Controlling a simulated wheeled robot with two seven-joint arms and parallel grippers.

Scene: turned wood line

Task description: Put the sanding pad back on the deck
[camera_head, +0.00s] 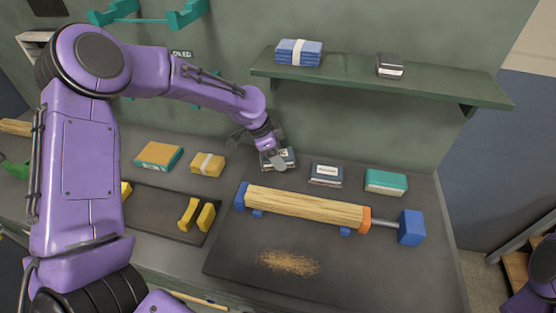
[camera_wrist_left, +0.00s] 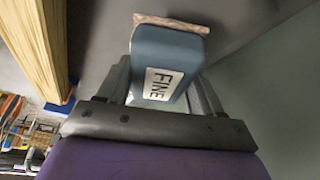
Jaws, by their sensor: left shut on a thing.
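My left gripper (camera_head: 277,160) is shut on a blue-grey sanding pad (camera_head: 290,158), near the wall behind the wooden workpiece. In the left wrist view the pad (camera_wrist_left: 168,55) sits between the two fingers, with a white label reading FINE and a pinkish-brown edge at its far end. I cannot tell whether the pad touches the grey bench top (camera_head: 345,206) or hangs just above it. A similar blue pad with a white label (camera_head: 326,174) lies to the right of the gripper. My right gripper is not in view.
A teal block (camera_head: 386,181) lies further right; yellow (camera_head: 207,164) and orange-topped (camera_head: 158,156) blocks lie left. A clamped wooden beam (camera_head: 305,204) lies in front, with sawdust (camera_head: 288,262) nearer. A green shelf (camera_head: 375,87) holding blue (camera_head: 299,53) and grey (camera_head: 390,66) items overhangs the back.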

